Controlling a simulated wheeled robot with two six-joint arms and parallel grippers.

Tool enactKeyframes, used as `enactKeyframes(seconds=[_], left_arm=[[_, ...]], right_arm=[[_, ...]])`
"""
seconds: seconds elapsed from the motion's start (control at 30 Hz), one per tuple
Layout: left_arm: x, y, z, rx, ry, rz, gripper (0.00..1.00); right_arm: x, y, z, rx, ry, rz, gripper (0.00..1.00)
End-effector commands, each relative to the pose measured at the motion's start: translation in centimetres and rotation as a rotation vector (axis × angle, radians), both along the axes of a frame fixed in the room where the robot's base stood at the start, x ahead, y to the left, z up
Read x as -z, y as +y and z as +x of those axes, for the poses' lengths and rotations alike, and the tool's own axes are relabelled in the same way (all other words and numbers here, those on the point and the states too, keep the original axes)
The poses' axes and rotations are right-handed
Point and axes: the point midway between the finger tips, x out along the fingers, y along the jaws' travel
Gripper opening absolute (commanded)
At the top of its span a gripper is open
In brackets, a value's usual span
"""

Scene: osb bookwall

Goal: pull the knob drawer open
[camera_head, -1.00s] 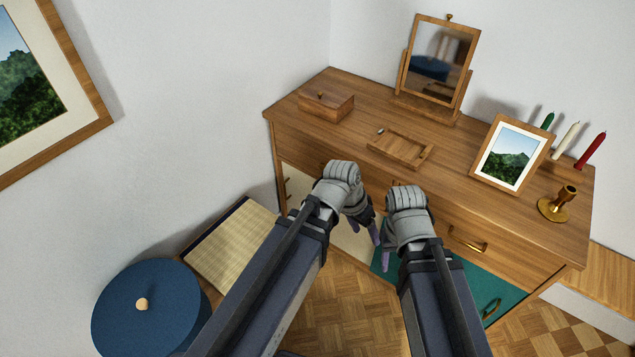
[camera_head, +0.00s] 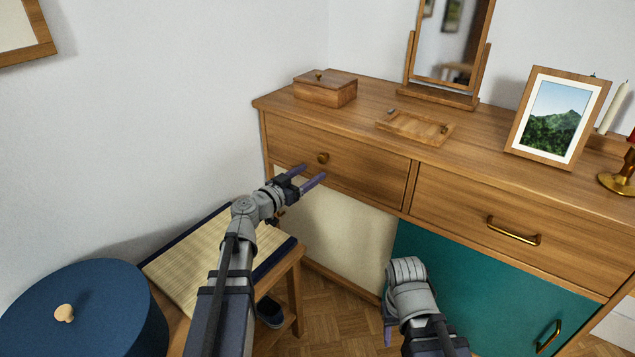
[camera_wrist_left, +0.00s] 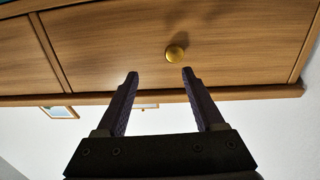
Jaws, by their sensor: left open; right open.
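The knob drawer (camera_head: 345,160) is the left drawer of the wooden dresser, and its front sits flush. Its round brass knob (camera_head: 322,158) is near the middle of the front. In the left wrist view the knob (camera_wrist_left: 175,53) lies beyond the fingertips, nearer the right-hand finger. My left gripper (camera_head: 308,176) is open and empty, just below and in front of the knob, apart from it; its two fingers also show in the left wrist view (camera_wrist_left: 160,78). My right gripper (camera_head: 388,335) hangs low before the teal door, its fingers partly hidden by its wrist.
A right drawer with a bar handle (camera_head: 514,231) is beside the knob drawer. Below are a cream door (camera_head: 340,230) and a teal door (camera_head: 480,280). A bench (camera_head: 295,290) with a woven top and a blue round box (camera_head: 85,315) stand at left.

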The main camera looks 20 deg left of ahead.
Motion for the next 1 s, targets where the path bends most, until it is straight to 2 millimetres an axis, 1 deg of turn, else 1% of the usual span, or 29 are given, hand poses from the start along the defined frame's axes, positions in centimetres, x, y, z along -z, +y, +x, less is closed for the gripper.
enactKeyframes(seconds=[0.03, 0.17, 0.37, 0.47, 0.67, 0.9, 1.0], left_arm=[[0.7, 0.9, 0.2, -0.021, -0.015, -0.003, 0.70], [0.6, 2.0, 0.3, -0.049, -0.036, -0.003, 0.70], [0.4, 2.1, 0.5, -0.052, -0.040, -0.003, 0.70], [0.5, 1.9, 1.0, -0.051, -0.039, -0.004, 0.70], [0.5, 1.2, 3.1, -0.049, -0.038, -0.003, 0.70], [0.5, -0.1, 6.7, -0.049, -0.038, -0.003, 0.70], [0.5, -0.4, 7.5, -0.050, -0.038, -0.003, 0.70]], right_arm=[[1.1, 0.0, 0.0, 0.000, 0.000, 0.000, 0.50], [1.4, 0.0, 0.0, -0.001, 0.000, 0.000, 0.50], [1.3, 0.0, 0.0, -0.001, 0.000, 0.000, 0.50], [1.3, 0.0, 0.0, -0.001, 0.000, 0.000, 0.50], [1.3, 0.0, 0.0, -0.001, 0.000, 0.000, 0.50], [1.3, 0.0, 0.0, -0.001, 0.000, 0.000, 0.50], [1.3, 0.0, 0.0, -0.001, 0.000, 0.000, 0.50]])
